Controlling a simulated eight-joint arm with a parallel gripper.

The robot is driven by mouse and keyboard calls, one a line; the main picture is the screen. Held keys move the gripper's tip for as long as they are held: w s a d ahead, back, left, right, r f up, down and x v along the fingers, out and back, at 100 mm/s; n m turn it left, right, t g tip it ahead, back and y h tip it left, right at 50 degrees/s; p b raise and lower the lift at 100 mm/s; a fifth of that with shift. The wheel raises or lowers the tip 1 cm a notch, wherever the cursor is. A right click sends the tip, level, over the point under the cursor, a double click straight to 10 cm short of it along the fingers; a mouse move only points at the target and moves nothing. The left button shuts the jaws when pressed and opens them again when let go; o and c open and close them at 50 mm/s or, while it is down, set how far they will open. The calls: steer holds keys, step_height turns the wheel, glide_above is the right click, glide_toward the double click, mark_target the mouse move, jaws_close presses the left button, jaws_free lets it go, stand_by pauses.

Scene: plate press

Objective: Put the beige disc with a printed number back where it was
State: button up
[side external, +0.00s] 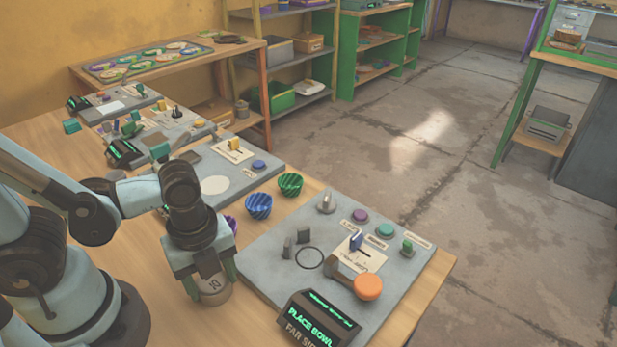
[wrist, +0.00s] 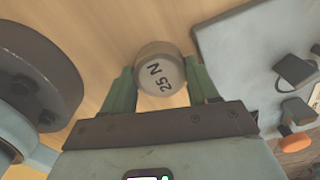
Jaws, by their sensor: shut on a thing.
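My gripper (wrist: 160,70) is shut on a short beige-grey cylinder (wrist: 158,84) with "25 N" printed in dark letters on its end face. In the side external view, my gripper (side external: 211,277) points down and the printed cylinder (side external: 214,293) shows between its green fingers. It is over the wooden table (side external: 185,318), left of the near grey panel (side external: 265,250). I cannot tell whether it touches the table. On that panel, a dark ring outline (side external: 309,257) is empty. A pale flat round (side external: 215,185) lies on the grey panel farther back.
A blue bowl (side external: 258,206) and a green bowl (side external: 290,184) stand between the panels; a purple one is partly hidden behind my gripper. A press with an orange knob (side external: 368,287) and a "PLACE BOWL" display (side external: 318,318) rise from the near panel. A rear shelf holds a tray (side external: 112,75) of several discs.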

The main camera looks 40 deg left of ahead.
mark_target(212, 280)
steer(key=shift+f, duration=0.15)
steer(key=o, duration=1)
steer(key=shift+r, duration=6.1)
steer(key=shift+w+a+r+n+t, duration=0.15)
steer(key=shift+w+a+n+t, duration=1.35)
steer(key=shift+n, duration=2)
steer(key=shift+w+a+r+n+t, duration=0.1)
steer(key=shift+w+a+n+t, duration=0.7)
steer(key=shift+w+n, duration=2.1)
steer(key=shift+w+a+r+n+t, duration=0.15)
steer(key=shift+w+a+n+t, duration=0.95)
steer(key=shift+n, duration=3)
steer(key=shift+w+d, duration=0.1)
steer(key=shift+d, duration=0.05)
